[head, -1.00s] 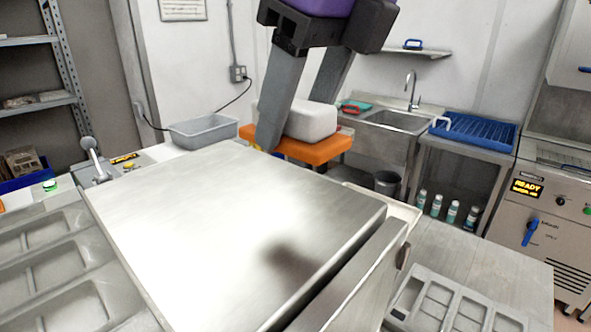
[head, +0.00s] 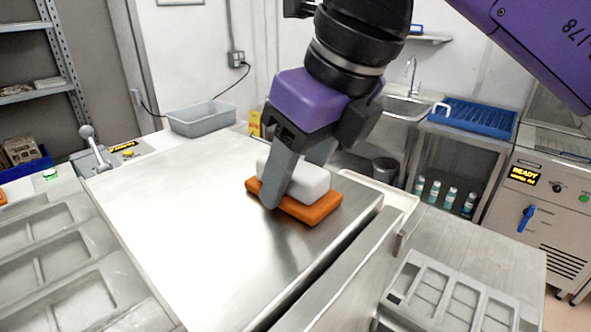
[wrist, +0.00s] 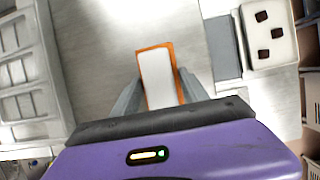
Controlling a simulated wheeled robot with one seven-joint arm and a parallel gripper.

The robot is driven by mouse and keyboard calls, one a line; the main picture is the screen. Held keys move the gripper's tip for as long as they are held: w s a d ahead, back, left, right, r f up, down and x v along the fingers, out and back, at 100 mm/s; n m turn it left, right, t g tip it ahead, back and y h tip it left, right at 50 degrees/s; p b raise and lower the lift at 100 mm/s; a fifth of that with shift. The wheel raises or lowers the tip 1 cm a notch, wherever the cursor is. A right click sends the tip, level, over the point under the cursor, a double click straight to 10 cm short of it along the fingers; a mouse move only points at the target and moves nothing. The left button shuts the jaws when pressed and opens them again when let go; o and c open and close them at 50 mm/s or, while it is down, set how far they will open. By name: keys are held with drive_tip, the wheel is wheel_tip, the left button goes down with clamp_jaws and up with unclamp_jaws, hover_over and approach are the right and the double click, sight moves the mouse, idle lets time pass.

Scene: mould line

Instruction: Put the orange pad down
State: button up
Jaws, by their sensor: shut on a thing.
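The orange pad (head: 315,212) has a white block (head: 300,180) on top of it. It is low over the right part of the broad steel top (head: 180,215), level or nearly so. I cannot tell whether its underside touches the steel. My gripper (head: 294,185) comes from above with its grey fingers on either side of the pad, shut on it. The far finger is mostly hidden behind the white block. In the wrist view the pad's orange rim (wrist: 141,70) shows around the white block, between the fingers.
Grey mould trays (head: 60,260) lie at the left, and another (head: 440,295) at the lower right. A grey bin (head: 200,120) and a lever (head: 90,140) stand behind. In the wrist view a white tray (wrist: 285,70) with dark cubes is at the right. The steel top's left is clear.

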drive_tip(key=o, duration=1.3)
drive_tip(key=b+v, duration=0.2)
drive_tip(key=v, duration=1)
drive_tip(key=shift+r, duration=0.1)
